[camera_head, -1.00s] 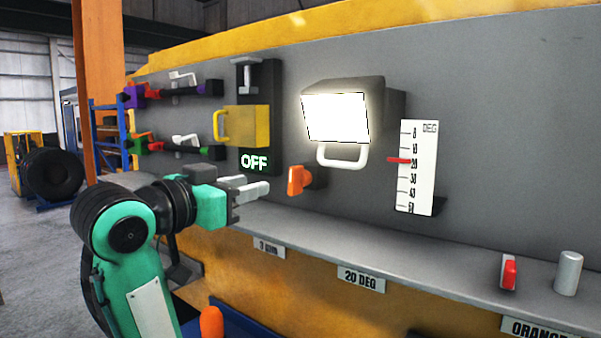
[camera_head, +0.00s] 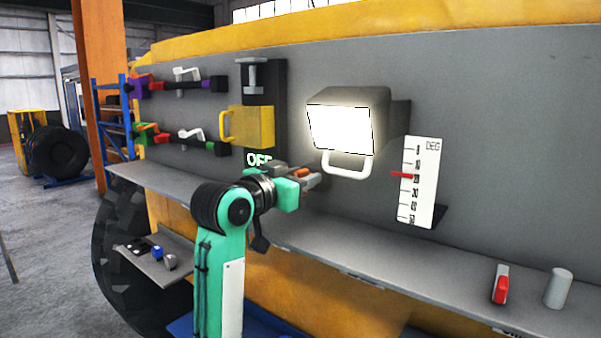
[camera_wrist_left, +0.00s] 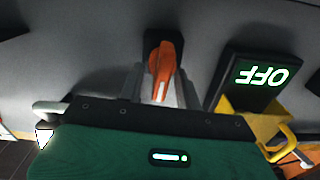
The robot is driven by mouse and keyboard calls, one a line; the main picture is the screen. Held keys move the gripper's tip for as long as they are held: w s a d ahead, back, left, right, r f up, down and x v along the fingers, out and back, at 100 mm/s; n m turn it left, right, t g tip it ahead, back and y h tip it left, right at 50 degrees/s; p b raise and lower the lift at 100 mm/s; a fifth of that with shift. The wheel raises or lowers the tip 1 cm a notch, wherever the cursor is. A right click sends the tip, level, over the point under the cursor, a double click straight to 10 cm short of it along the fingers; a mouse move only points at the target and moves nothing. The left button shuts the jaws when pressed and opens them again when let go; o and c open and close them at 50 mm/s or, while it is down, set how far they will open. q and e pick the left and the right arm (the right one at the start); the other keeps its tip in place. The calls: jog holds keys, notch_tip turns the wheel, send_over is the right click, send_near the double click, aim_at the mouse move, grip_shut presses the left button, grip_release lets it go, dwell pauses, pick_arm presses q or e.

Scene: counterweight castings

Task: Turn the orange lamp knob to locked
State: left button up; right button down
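The orange knob (camera_head: 303,172) sits on the grey panel, below and left of the lit lamp (camera_head: 340,128). In the left wrist view the knob (camera_wrist_left: 163,70) is on a dark square base, its grip pointing down toward my palm and slightly tilted. My left gripper (camera_head: 310,178) is at the knob, with one finger on each side of it. In the wrist view the fingers (camera_wrist_left: 160,88) stand apart with small gaps beside the knob; I see no clear contact. In the head view my gripper partly covers the knob. My right gripper is in neither view.
A green-lit OFF sign (camera_head: 258,158) and a yellow handled box (camera_head: 250,126) are left of the knob. A white lamp handle (camera_head: 347,165) hangs close to the right. A DEG scale (camera_head: 424,180) and a ledge with a red switch (camera_head: 500,284) lie further right.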

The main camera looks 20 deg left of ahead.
pick_arm(q)
jog(key=c, duration=0.6)
jog(key=shift+c, duration=0.2)
